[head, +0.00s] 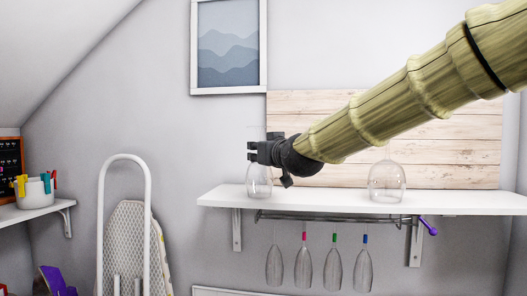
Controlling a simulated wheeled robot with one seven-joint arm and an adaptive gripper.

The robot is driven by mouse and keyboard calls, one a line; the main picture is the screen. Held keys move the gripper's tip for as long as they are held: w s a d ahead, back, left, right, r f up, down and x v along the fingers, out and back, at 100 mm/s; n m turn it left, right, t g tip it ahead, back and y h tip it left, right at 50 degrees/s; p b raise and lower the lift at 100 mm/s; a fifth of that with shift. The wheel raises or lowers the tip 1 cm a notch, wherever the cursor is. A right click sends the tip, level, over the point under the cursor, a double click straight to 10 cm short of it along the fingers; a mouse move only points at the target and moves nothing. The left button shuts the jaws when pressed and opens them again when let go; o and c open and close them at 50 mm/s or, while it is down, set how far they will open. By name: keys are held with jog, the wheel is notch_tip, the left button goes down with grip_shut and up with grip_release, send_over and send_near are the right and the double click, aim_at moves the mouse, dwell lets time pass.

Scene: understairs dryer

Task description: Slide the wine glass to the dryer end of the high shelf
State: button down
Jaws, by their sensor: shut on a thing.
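My gripper (252,151) is shut on a clear wine glass (259,183) near the left end of the white high shelf (325,202). The rounded part of the glass shows below the jaws, close to or on the shelf top. A faint clear part shows above the jaws. The jaws hide its middle, and I cannot tell for sure whether it bears on the shelf. A second clear, dome-shaped glass (387,183) stands on the shelf to the right, below my arm. No dryer is in view.
Several clear flutes (304,268) with coloured bands hang from a wire rack (330,217) under the shelf. A wooden board (420,165) backs it. The shelf top between the two glasses is clear. An ironing board (128,240) and a white pot (34,192) are left.

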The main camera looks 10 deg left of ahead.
jog(key=shift+a+f, duration=0.2)
jog(key=shift+f, duration=0.3)
jog(key=shift+a+f, duration=0.2)
jog(key=shift+f, duration=0.25)
jog(key=a, duration=0.4)
jog(key=shift+a, duration=0.15)
jog(key=c, duration=1.5)
grip_release()
jog(key=o, duration=0.3)
jog(key=shift+w+f, duration=0.1)
jog(key=shift+o, duration=0.2)
jog(key=shift+w+a, duration=0.25)
